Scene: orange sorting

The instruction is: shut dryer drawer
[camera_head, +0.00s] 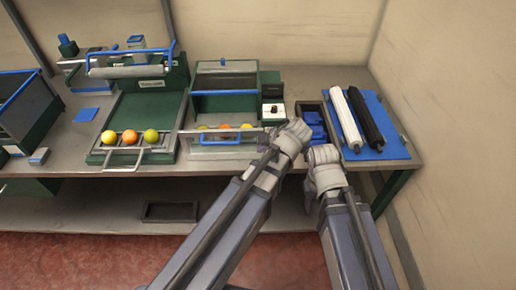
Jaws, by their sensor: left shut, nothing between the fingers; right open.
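The middle green unit (225,72) has a drawer (218,152) at its front, pulled out, with a metal handle bar across it. Orange and yellow fruit (224,127) show inside the drawer. I take this unit for the dryer, but I cannot read a label on it. My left gripper (296,130) is shut and empty, just right of the drawer and in front of the small control box. My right gripper (322,153) is open and empty, at the table's front edge below the blue parts. The fingertips of both are small and partly hidden by the wrists.
A green unit (176,84) with a roller and a sloping tray stands left, three fruits at the tray's front. A control box (273,108) with a black knob stands right of the drawer. A blue mat (388,145) bears a white and a black roller. Open floor lies in front.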

